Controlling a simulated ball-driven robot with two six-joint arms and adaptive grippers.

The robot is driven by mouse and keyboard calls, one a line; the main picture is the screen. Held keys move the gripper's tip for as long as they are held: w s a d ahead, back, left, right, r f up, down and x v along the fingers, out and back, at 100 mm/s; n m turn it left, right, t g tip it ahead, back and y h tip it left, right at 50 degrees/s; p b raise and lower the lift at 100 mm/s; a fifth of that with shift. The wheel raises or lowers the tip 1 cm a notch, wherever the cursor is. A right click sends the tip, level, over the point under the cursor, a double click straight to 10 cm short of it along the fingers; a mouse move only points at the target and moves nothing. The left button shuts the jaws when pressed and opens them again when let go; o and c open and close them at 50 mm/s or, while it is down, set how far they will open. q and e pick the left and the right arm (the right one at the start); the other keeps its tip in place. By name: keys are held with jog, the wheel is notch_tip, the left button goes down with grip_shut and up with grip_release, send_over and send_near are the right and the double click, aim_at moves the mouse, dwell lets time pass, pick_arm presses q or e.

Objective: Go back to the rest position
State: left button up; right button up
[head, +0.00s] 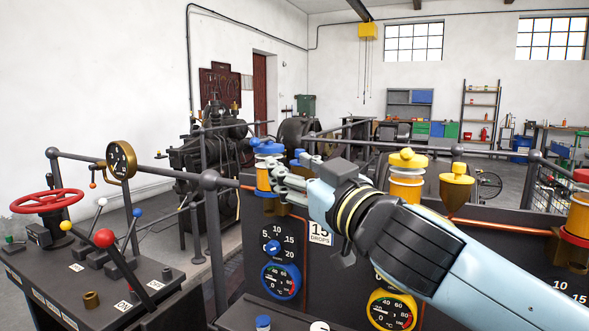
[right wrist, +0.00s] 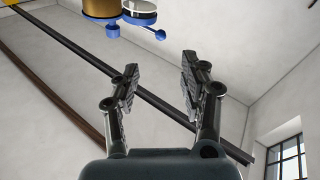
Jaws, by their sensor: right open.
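My right arm comes in from the lower right of the head view. Its gripper (head: 281,178) is beside the blue-capped oiler (head: 263,180), in front of its right side in the picture. In the right wrist view the two fingers of the gripper (right wrist: 158,88) stand apart with nothing between them. A blue and brass part, likely the oiler (right wrist: 104,8), shows at the top edge there, clear of the fingers. My left gripper is in neither view.
A dark panel carries a blue gauge (head: 281,281) and a yellow gauge (head: 392,310). At left a console holds a red handwheel (head: 47,202) and levers with coloured knobs. A grey railing (head: 212,235) runs behind.

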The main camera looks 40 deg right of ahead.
dwell(0.4)
jog(key=s+d+f+m+g+h, duration=0.1)
jog(key=s+f+g, duration=0.3)
jog(key=f, duration=0.4)
jog(key=s+d+f+m+g+h, duration=0.1)
jog(key=s+f+g, duration=0.25)
jog(key=f, duration=0.35)
jog(key=s+a+f+n+g+y, duration=0.1)
jog(key=s+a+f+g+y, duration=0.1)
jog(key=s+a+f+g, duration=0.35)
jog(key=s+a+f+n+g+y, duration=0.25)
jog(key=s+f, duration=0.35)
jog(key=s, duration=0.3)
notch_tip(320, 180, down, 32)
jog(key=s+d+m+g+b, duration=0.1)
jog(key=s+d+g+b, duration=0.1)
jog(key=d+b, duration=0.15)
jog(key=s+f+g+b, duration=0.1)
jog(key=s+f+b, duration=0.3)
jog(key=s+f, duration=1.3)
jog(key=shift+s+f, duration=0.2)
jog(key=shift+s, duration=0.1)
